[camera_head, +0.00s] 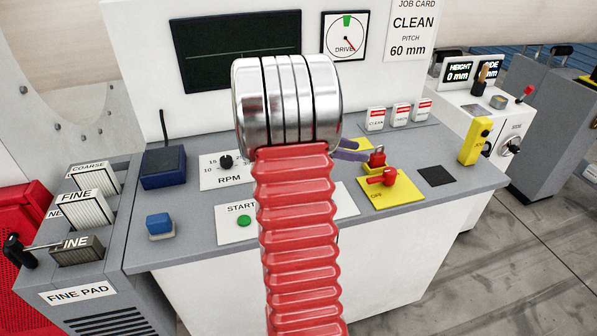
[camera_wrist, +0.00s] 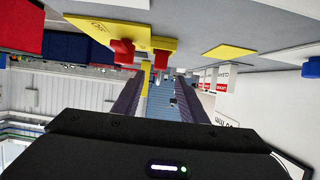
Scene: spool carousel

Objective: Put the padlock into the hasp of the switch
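The switch is a red knob (camera_head: 384,178) on a yellow plate (camera_head: 398,192) marked OFF on the desk; the knob also shows in the wrist view (camera_wrist: 121,51). A small red padlock (camera_head: 377,157) is at the yellow hasp block (camera_head: 373,168) behind the knob. In the wrist view the padlock (camera_wrist: 160,60) appears against that block. Whether its shackle is through the hasp I cannot tell. My gripper (camera_head: 366,151) reaches in from the left with purple fingers. In the wrist view the fingers (camera_wrist: 161,78) are apart, with a gap around the padlock.
A dark square pad (camera_head: 436,176) lies right of the plate. Several white-and-red tags (camera_head: 400,113) stand behind. A yellow box (camera_head: 475,141) stands at the desk's right end. A yellow square (camera_wrist: 230,51) lies on the desk. START (camera_head: 243,221) and RPM (camera_head: 227,162) controls are left of my arm.

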